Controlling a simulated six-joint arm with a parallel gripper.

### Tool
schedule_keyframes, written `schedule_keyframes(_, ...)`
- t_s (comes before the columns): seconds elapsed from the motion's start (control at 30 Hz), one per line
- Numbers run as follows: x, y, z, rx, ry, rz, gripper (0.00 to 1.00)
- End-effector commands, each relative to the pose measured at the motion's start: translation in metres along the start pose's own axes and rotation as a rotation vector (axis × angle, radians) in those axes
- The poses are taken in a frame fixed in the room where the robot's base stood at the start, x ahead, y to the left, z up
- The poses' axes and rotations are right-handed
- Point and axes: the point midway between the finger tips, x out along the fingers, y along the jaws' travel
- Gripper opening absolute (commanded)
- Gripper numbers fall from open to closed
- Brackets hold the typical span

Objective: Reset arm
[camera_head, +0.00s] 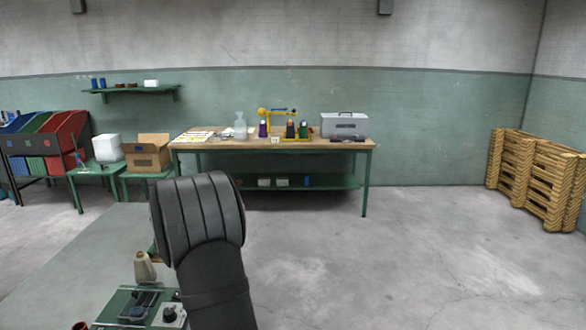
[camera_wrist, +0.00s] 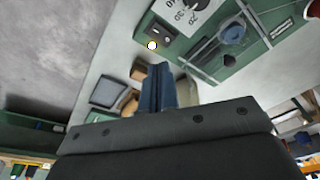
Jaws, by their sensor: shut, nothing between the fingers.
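My gripper (camera_wrist: 158,88) shows in the wrist view as dark blue fingers held together, with nothing between them. It points past the dark grey wrist cover toward a light table surface. In the head view my dark arm rises in the lower middle and hides the gripper. A green panel (camera_wrist: 178,62) with a dial, a switch and a dark round part lies above the fingers in the wrist view, apart from them. The same green station (camera_head: 125,306) shows at the lower left of the head view, with a beige cone spool (camera_head: 144,267) at its back edge.
A workbench (camera_head: 300,146) stands at the back wall with a grey case (camera_head: 345,125) and a yellow device (camera_head: 272,113). A cardboard box (camera_head: 147,157) and coloured bins (camera_head: 45,142) stand left. Wooden pallets (camera_head: 537,178) stand far right. The floor between is clear.

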Motion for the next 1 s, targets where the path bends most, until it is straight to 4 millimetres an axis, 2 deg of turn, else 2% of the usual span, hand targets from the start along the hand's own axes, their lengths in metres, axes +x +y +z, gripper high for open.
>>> schedule_keyframes(0.7, -0.049, -0.008, 0.017, 0.584, 0.082, 0.002, 0.00)
schedule_keyframes(1.0, -0.062, -0.011, 0.022, 0.770, 0.108, -0.008, 0.00)
